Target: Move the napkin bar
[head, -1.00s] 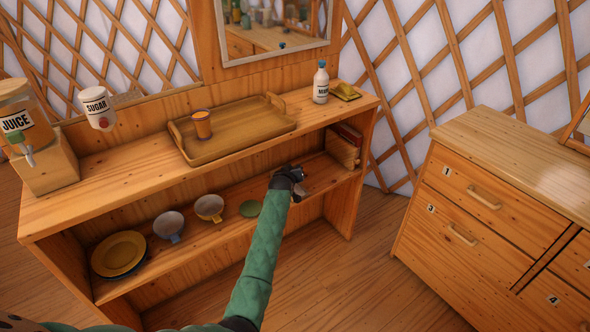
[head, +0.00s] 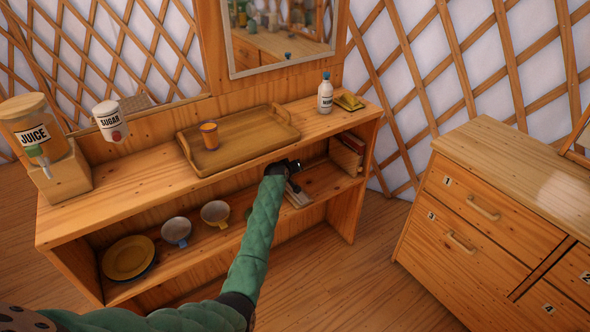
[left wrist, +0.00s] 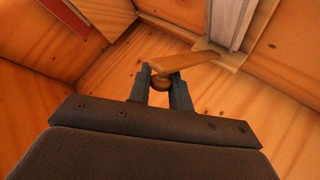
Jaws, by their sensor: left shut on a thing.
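The napkin bar (left wrist: 188,60) is a wooden bar with a round knob. In the left wrist view my left gripper (left wrist: 160,86) is shut on its knob end, with one dark finger on each side. The bar reaches right towards the white napkins (left wrist: 226,22) in their wooden holder (left wrist: 238,58). In the head view my left gripper (head: 293,166) is at the shelf opening, below the front edge of the top board. The holder (head: 299,198) shows just below it on the lower shelf; the bar is too small to make out there. My right gripper is not in view.
Two cups (head: 215,213) and stacked plates (head: 128,257) stand left on the lower shelf, books (head: 347,150) right. Above are a tray (head: 245,143) with an orange cup (head: 209,134), a white bottle (head: 325,94) and a juice dispenser (head: 40,130). A drawer chest (head: 480,215) stands right.

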